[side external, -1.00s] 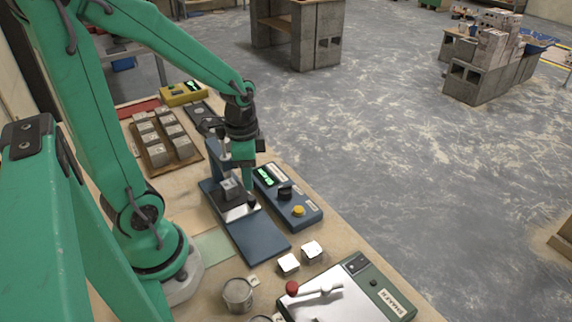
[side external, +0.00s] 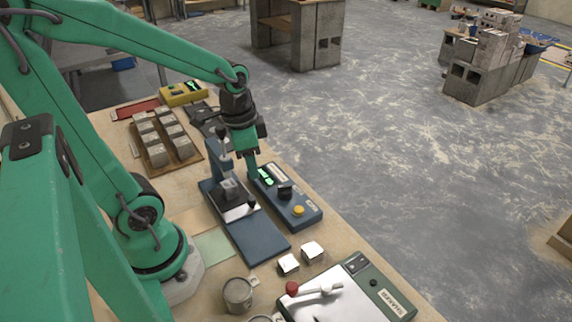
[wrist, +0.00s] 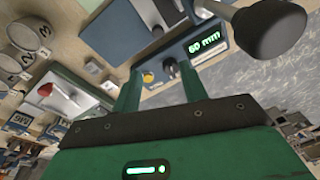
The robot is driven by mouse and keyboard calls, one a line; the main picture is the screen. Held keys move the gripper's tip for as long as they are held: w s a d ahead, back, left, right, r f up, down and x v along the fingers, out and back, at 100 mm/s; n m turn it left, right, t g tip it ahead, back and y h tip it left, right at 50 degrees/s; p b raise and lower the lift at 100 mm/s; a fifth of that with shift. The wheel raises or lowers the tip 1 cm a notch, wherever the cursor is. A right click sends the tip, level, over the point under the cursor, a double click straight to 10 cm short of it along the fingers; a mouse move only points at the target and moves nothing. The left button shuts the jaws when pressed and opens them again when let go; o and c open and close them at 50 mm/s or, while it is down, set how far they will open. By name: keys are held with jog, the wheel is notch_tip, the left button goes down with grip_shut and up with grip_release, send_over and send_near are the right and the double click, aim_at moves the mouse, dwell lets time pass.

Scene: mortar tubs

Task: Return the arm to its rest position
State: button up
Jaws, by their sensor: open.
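My gripper (side external: 248,168) is open and empty, pointing down above the bench between the blue press and its control box. In the wrist view its two green fingers stand apart, with a gap (wrist: 158,82) between them. The blue press (side external: 262,237) has a grey block (side external: 230,187) under its column. The press lever's black knob (side external: 222,132) stands just left of the gripper; a large black knob (wrist: 270,30) is close to the camera in the wrist view. The blue control box (side external: 300,207) has a lit display reading 60 mm (wrist: 205,43) in the wrist view.
A wooden tray (side external: 188,163) of grey blocks and a yellow meter (side external: 181,95) lie behind. Two loose blocks (side external: 312,251), a metal tub (side external: 238,295) and a green machine (side external: 378,290) with a red-knobbed lever are in front. Open floor lies right of the bench.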

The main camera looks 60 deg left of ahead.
jog(key=s+d+r+n+t, duration=0.2)
jog(key=d+r+n+t, duration=0.1)
jog(key=r, duration=0.6)
jog(key=shift+s+d+r+n+t, duration=0.4)
jog(key=shift+d+n, duration=0.1)
jog(key=shift+d, duration=0.4)
dwell(0.6)
